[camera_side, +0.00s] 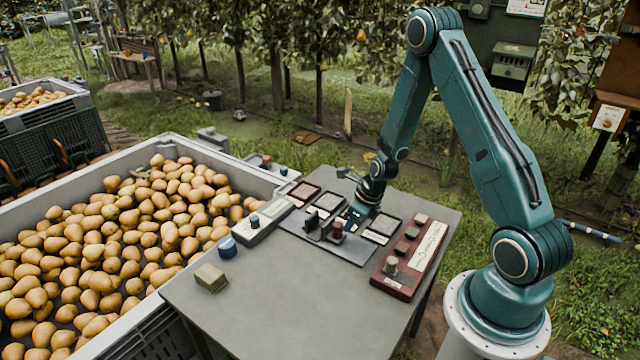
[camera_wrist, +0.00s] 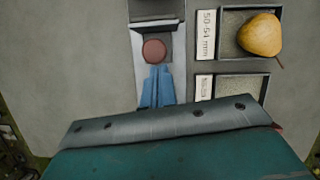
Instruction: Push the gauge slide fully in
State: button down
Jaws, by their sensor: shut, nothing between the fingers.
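The gauge slide has a round dark red knob (camera_wrist: 154,50) in a pale channel (camera_wrist: 180,60) in the wrist view. A dark block stands across the channel just above the knob. In the side view the knob (camera_side: 337,231) is on the grey plate in the middle of the table. My gripper (camera_side: 346,218) is low over the plate, close to the knob. In the wrist view my blue fingers (camera_wrist: 156,72) are shut and empty, with tips just below the knob. I cannot tell whether they touch it. The inner end of the slide is hidden.
A pear (camera_wrist: 259,34) lies in a labelled tray right of the channel. A red panel with knobs (camera_side: 410,258) is at the table's right. The table's front (camera_side: 290,310) is clear.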

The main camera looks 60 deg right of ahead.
jog(key=shift+w+r, duration=0.1)
jog(key=shift+w, duration=0.3)
jog(key=s, duration=0.4)
jog(key=shift+s+d, duration=0.3)
jog(key=shift+d, duration=0.05)
jog(key=v, duration=1)
jog(key=shift+s, duration=0.1)
